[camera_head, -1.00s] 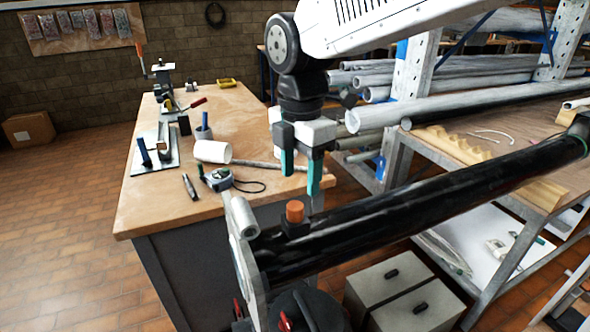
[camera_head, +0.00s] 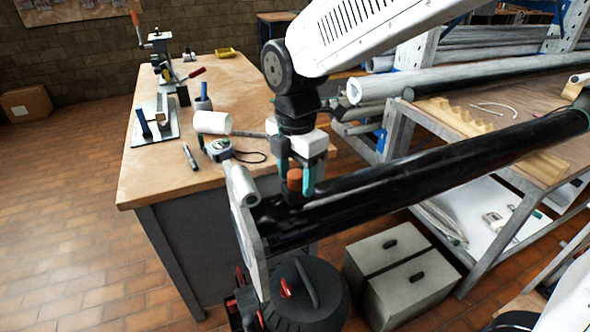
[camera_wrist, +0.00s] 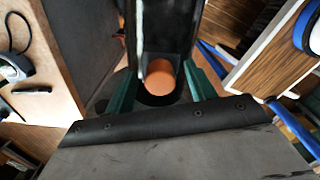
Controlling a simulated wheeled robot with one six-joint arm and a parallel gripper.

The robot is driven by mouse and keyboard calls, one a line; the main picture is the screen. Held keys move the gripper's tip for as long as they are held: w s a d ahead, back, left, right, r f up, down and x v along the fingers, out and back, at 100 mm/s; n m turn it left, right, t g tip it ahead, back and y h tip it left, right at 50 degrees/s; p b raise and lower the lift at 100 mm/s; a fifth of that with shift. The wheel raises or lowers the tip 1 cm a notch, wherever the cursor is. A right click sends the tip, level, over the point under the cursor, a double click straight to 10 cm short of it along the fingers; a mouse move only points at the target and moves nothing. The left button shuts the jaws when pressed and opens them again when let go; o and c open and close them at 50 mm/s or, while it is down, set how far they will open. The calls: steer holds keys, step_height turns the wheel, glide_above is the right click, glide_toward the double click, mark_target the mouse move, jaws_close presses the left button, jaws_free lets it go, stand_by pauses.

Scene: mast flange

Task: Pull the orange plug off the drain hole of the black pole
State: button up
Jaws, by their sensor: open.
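The black pole (camera_head: 430,165) runs from a light flange plate (camera_head: 243,215) at its near end up to the right. The orange plug (camera_head: 294,179) stands on top of the pole close to that plate. My gripper (camera_head: 296,185) is open, pointing down, with its teal fingers on either side of the plug. In the wrist view the round orange plug (camera_wrist: 159,76) lies between the two teal fingertips, with a gap visible toward the left finger and a smaller one toward the right. The drain hole is hidden under the plug.
A wooden workbench (camera_head: 165,185) with a vise, a white cylinder and a tape measure stands to the left. Shelving with pipes (camera_head: 450,90) is at the right. Grey boxes (camera_head: 400,268) and a round black container (camera_head: 300,300) are on the floor below the pole.

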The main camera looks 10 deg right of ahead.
mark_target(296, 174)
steer(key=c, duration=1)
steer(key=shift+c, duration=0.2)
steer(key=shift+r, duration=0.2)
steer(key=shift+r, duration=2.35)
